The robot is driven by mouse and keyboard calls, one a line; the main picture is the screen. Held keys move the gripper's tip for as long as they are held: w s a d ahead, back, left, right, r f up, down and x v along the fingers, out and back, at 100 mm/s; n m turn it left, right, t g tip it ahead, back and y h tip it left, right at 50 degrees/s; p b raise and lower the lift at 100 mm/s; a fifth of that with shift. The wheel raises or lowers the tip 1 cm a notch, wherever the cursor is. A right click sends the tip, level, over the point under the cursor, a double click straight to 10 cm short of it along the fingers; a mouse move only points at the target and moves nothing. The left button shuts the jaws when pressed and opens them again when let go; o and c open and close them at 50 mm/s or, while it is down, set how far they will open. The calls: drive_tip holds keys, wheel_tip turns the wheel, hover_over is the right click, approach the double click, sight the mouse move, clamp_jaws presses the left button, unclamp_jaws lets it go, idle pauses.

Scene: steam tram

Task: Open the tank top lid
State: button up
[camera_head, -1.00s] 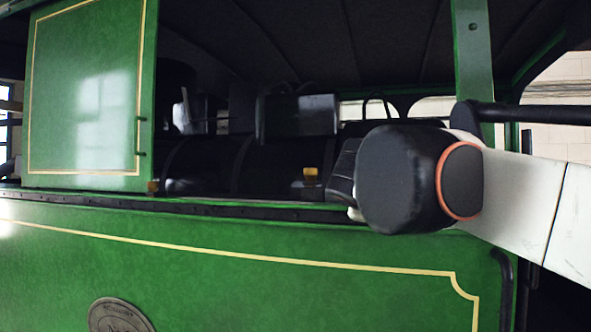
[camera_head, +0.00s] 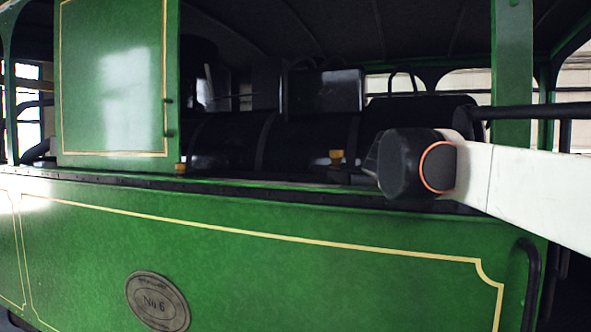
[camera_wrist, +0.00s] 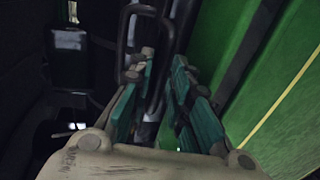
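My gripper (camera_wrist: 163,62) shows in the wrist view with its two teal fingers apart. A dark looped bar, like a handle (camera_wrist: 143,12), stands ahead of the fingertips. One side of the loop runs down between the fingers; I cannot tell if it touches them. In the head view my gripper is mostly hidden behind my dark wrist, just above the top edge of the green tank side (camera_head: 300,215). I cannot make out the tank top lid clearly in either view.
A green panel (camera_head: 112,80) rises at left and a green post (camera_head: 512,80) at right. Dark cylindrical machinery (camera_head: 225,140) and a dark box (camera_head: 325,92) fill the space behind. A black grab rail (camera_head: 532,290) is at lower right. The tank side also fills the wrist view's right (camera_wrist: 285,100).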

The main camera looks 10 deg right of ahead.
drive_tip(key=shift+x, duration=0.8)
drive_tip(key=shift+c, duration=0.3)
clamp_jaws()
